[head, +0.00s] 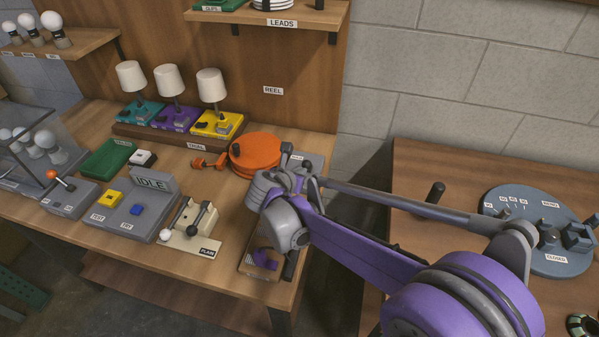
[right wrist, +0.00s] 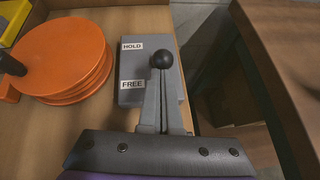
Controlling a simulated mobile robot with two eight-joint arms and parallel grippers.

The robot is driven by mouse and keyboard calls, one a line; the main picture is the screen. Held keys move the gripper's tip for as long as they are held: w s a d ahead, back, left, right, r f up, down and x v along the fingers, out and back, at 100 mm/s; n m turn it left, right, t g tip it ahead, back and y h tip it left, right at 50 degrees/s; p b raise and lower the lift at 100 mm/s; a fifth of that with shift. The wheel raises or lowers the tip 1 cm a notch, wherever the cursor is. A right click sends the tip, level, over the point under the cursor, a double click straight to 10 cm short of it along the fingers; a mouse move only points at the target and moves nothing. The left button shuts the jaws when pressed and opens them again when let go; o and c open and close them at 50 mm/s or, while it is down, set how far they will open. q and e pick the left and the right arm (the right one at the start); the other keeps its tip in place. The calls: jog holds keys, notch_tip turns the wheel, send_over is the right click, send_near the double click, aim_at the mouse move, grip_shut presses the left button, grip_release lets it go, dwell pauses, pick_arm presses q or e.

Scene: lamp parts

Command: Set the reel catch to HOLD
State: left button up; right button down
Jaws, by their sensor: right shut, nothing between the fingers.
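The reel catch (right wrist: 131,67) is a grey block right of the orange reel, with a HOLD label (right wrist: 132,46) at the far end and a FREE label (right wrist: 132,84) nearer. Its lever has a black ball knob (right wrist: 162,60), seen between the two label heights, nearer HOLD; its exact setting I cannot tell. My right gripper (right wrist: 162,88) is shut and empty, its fingers just below the knob in the wrist view; contact is unclear. In the head view my right gripper (head: 298,182) hides much of the catch. My left gripper is not in view.
The orange reel (head: 256,150) is close left of the catch. A cream lever unit (head: 190,232) and an IDLE panel (head: 150,190) stand further left. A gap separates this bench from the right table, which carries a blue-grey round plate (head: 520,222).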

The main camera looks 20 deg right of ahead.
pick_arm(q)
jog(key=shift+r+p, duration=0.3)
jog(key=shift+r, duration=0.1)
pick_arm(e)
jog(key=shift+w+d+r+g, duration=0.15)
jog(key=shift+r+g, duration=0.15)
jog(key=shift+r, duration=0.05)
jog(key=shift+w+d+r+g+y+p, duration=0.35)
jog(key=shift+r+g+y+p, duration=0.15)
jog(key=shift+r+y+p, duration=0.1)
jog(key=shift+w+d+r+g+y+p, duration=0.35)
jog(key=shift+w+r+g+y+p, duration=0.1)
jog(key=shift+w+g+y+p, duration=0.2)
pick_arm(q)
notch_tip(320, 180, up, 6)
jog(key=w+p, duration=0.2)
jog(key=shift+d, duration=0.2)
pick_arm(e)
jog(key=shift+w+d+r+g+y, duration=0.1)
jog(key=shift+w+d+g+y, duration=0.35)
jog(key=shift+w+d, duration=0.45)
jog(key=shift+w+d+r+g+y, duration=0.1)
jog(key=shift+w+d+g+y, duration=0.2)
jog(key=shift+w+d+g, duration=0.6)
jog(key=shift+w+d+r+g+y, duration=0.15)
jog(key=shift+w+d+y, duration=0.3)
jog(key=shift+w, duration=0.75)
jog(key=shift+d+f, duration=0.1)
